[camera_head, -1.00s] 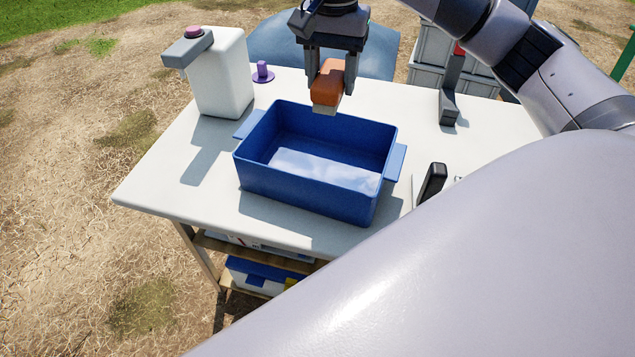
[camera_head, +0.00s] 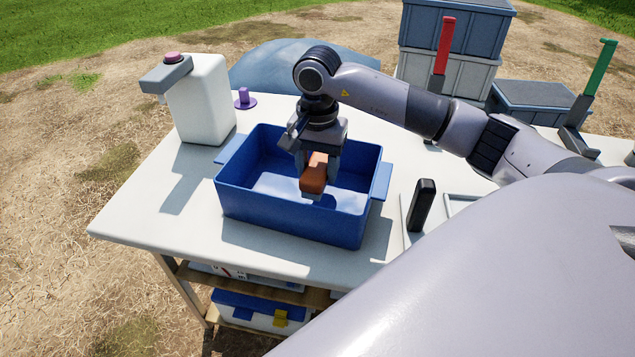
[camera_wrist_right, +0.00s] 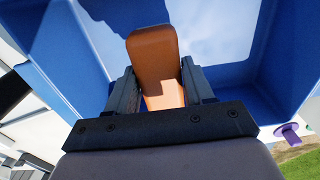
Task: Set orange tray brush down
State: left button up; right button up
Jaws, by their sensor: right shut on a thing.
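The orange tray brush (camera_head: 314,174) is held in my right gripper (camera_head: 318,170), over the open blue tray (camera_head: 290,215). In the right wrist view the brush (camera_wrist_right: 155,60) sits between the two fingers of my right gripper (camera_wrist_right: 160,85), which are shut on it. The blue tray (camera_wrist_right: 65,60) surrounds the brush there, with a pale, shiny surface on its floor. Pale bristles show at the brush's lower end in the head view. I cannot tell how far the brush is above the tray floor. My left gripper is not in view.
The tray stands on a white table (camera_head: 150,215). A white dispenser bottle (camera_head: 203,100) and a purple knob (camera_head: 244,98) stand at the back left. A black upright handle (camera_head: 421,205) stands to the tray's right. Red (camera_head: 445,45) and green (camera_head: 601,68) handles rise farther right.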

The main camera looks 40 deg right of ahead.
aim_at(318, 166)
jog(key=shift+f, duration=2.1)
jog(key=shift+f, duration=0.15)
jog(key=o, duration=0.9)
jog(key=shift+o, duration=0.2)
jog(key=shift+r, duration=0.25)
notch_tip(318, 166, up, 12)
jog(key=shift+f, duration=0.1)
